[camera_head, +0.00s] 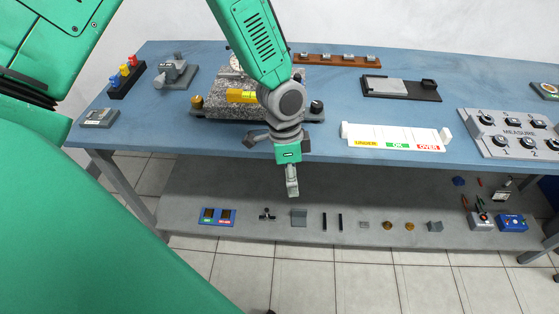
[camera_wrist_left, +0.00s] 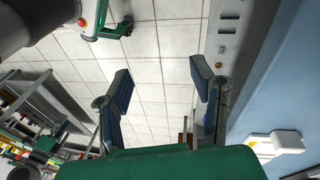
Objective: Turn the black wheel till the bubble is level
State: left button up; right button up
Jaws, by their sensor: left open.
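A speckled granite plate (camera_head: 228,112) stands on the blue table, partly hidden behind my left arm. A yellow level (camera_head: 240,96) lies on it; its bubble is too small to read. A dark round knob (camera_head: 316,105), which looks like the black wheel, sits at the plate's right corner. A brass-coloured knob (camera_head: 197,101) is at its left corner. My left gripper (camera_head: 292,188) hangs in front of the table edge, below and left of the dark knob, apart from it. In the left wrist view its two fingers (camera_wrist_left: 162,82) are spread with nothing between them. My right gripper is not shown.
A white UNDER/OK/OVER gauge strip (camera_head: 397,137) lies right of the plate near the front edge. A grey MEASURE box (camera_head: 512,133) stands farther right. A lower shelf (camera_head: 350,195) holds several small parts. Tiled floor is below.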

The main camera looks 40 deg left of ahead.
pick_arm(q)
jog(key=s+d+f+n+b, duration=0.1)
jog(key=s+f+n, duration=0.1)
jog(key=s+f, duration=0.3)
jog(key=shift+s+f+n, duration=0.3)
jog(key=shift+f, duration=0.05)
jog(key=shift+d, duration=0.1)
